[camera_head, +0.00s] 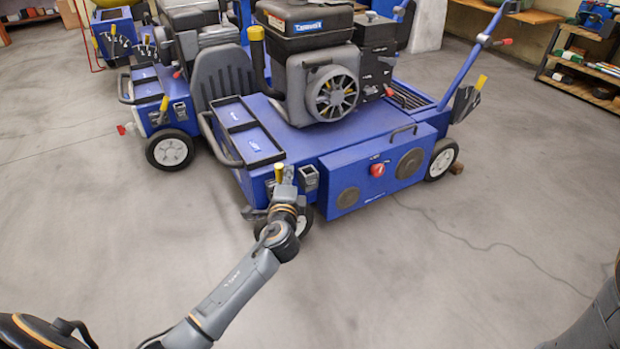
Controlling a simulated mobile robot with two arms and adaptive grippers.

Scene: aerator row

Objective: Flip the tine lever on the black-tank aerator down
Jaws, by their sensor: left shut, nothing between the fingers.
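The black-tank aerator is a blue machine (300,155) in the middle, with a black tank (303,22) on top of its engine. A short upright lever with a yellow grip (279,173) stands at its near left corner. Another yellow-tipped lever (481,83) stands by a dark plate at its far right end. Which one is the tine lever is not marked legibly. My left gripper (284,188) is shut and empty at the near corner, right by the near yellow grip. Whether it touches the grip cannot be told; my gripper and wrist hide the lever's lower part. My right gripper is out of view.
A second blue aerator (160,90) with a similar yellow lever stands close at the left. A shelf (585,70) is at the right. The near floor is clear.

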